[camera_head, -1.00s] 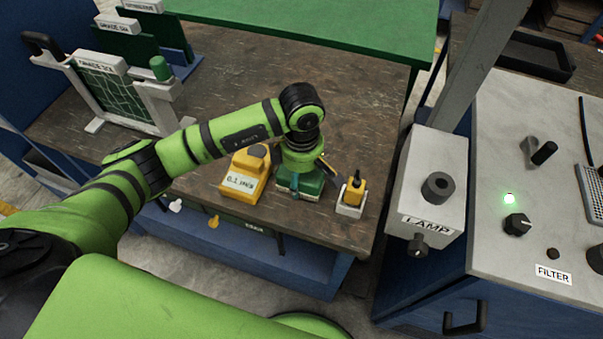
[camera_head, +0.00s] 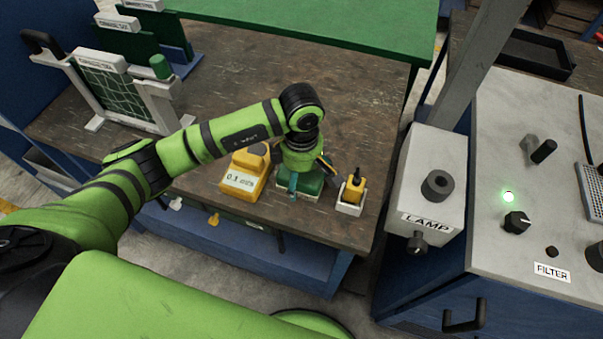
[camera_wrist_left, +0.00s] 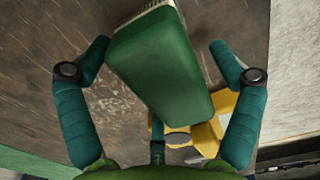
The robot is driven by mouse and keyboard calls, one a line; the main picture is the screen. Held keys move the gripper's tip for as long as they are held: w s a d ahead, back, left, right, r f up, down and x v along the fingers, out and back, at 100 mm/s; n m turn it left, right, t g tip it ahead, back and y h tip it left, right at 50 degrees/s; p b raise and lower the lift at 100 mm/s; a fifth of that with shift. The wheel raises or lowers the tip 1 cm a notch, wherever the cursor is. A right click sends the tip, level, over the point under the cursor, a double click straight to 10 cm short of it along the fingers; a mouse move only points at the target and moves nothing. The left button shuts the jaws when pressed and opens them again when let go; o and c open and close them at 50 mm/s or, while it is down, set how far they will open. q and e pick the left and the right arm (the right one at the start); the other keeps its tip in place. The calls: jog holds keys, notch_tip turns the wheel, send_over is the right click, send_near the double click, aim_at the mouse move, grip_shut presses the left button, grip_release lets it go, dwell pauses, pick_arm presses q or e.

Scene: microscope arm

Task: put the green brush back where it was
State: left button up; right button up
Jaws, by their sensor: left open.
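The green brush (camera_head: 312,187) is a green block with a pale lower edge at the front of the brown table. My left gripper (camera_head: 308,176) is at the brush from above. In the left wrist view its fingers (camera_wrist_left: 158,62) stand apart, with a gap visible on each side of the brush. The gripper and wrist hide part of the brush in the head view. My right gripper is not in view.
A small yellow item (camera_head: 355,186) sits in a white holder (camera_head: 349,207) to the right. A white rack (camera_head: 160,105) stands at the back left. The lamp box (camera_head: 432,185) is beyond the table's right edge.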

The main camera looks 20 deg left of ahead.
pick_arm(q)
notch_tip(320, 180, up, 11)
jog(key=b, duration=0.3)
jog(key=shift+r, duration=0.45)
jog(key=shift+d, duration=0.1)
